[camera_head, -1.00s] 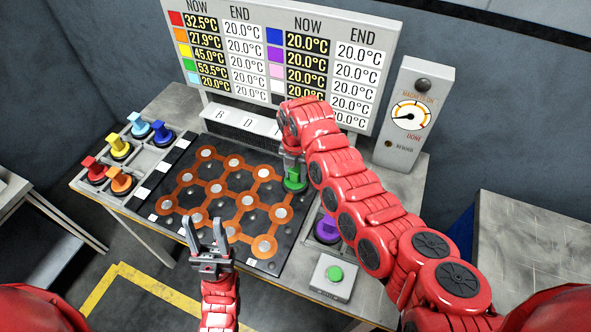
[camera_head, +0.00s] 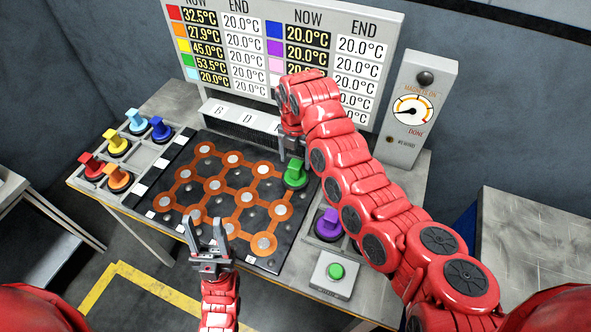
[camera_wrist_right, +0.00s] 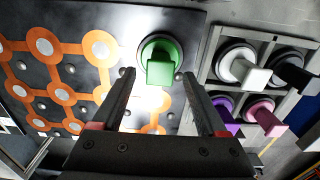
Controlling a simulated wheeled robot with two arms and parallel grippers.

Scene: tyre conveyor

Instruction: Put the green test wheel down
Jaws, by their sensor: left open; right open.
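The green test wheel (camera_head: 295,173) stands upright on the dark board (camera_head: 198,230), at its far right corner. In the right wrist view the green wheel (camera_wrist_right: 160,60) sits beyond the open fingertips and apart from them. My right gripper (camera_wrist_right: 157,75) is open and empty; in the head view it (camera_head: 291,146) is just above and behind the wheel, partly hidden by my arm. My left gripper (camera_head: 207,228) is open and empty over the board's near edge. Whether the wheel covers an orange-ringed spot is hidden.
Red, orange, yellow and blue pieces stand in the left tray (camera_head: 107,160). A purple piece (camera_head: 328,226) stands in the right tray, with white, black and pink ones in the wrist view. A green-button box (camera_head: 333,275) and a gauge box (camera_head: 415,110) flank the right side.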

